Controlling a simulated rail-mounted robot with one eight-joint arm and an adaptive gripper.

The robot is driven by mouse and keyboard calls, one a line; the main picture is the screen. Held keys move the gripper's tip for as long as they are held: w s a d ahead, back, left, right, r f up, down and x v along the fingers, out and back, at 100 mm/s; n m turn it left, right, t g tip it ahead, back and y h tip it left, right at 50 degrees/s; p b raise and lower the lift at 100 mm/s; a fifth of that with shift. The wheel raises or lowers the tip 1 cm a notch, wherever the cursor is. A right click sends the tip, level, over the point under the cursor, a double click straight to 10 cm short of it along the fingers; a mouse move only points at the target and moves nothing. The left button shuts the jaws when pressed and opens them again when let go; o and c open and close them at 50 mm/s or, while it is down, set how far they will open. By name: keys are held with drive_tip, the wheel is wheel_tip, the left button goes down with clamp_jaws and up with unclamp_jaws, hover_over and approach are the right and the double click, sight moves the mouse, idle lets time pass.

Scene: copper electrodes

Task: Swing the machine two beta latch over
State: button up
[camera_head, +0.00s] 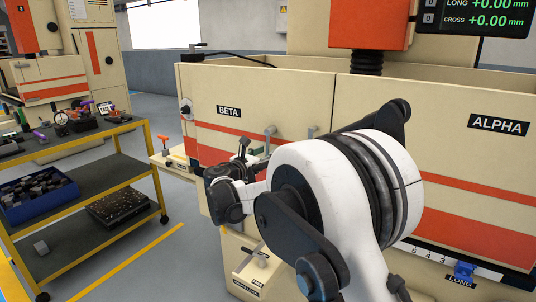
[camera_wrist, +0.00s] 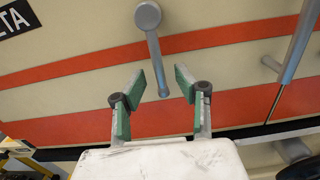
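The beta latch (camera_wrist: 154,50) is a grey lever on a round pivot, hanging down and tilted slightly, on the cream door with the orange stripes. It also shows in the head view (camera_head: 269,132), right of the BETA label (camera_head: 228,111). My gripper (camera_wrist: 159,78) is open, with its green-padded fingers pointing at the door. In the wrist view the latch's lower end appears between the two fingertips, with gaps on both sides and no visible contact. In the head view my gripper (camera_head: 246,151) is partly hidden by my arm.
A second grey latch (camera_head: 312,131) stands right of the first, close to the seam with the ALPHA door (camera_head: 440,130). A yellow-framed cart (camera_head: 110,176) with tools and a blue bin (camera_head: 40,197) stands at left. Open floor lies between cart and machine.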

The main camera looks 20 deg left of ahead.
drive_tip(key=shift+v, duration=2.95)
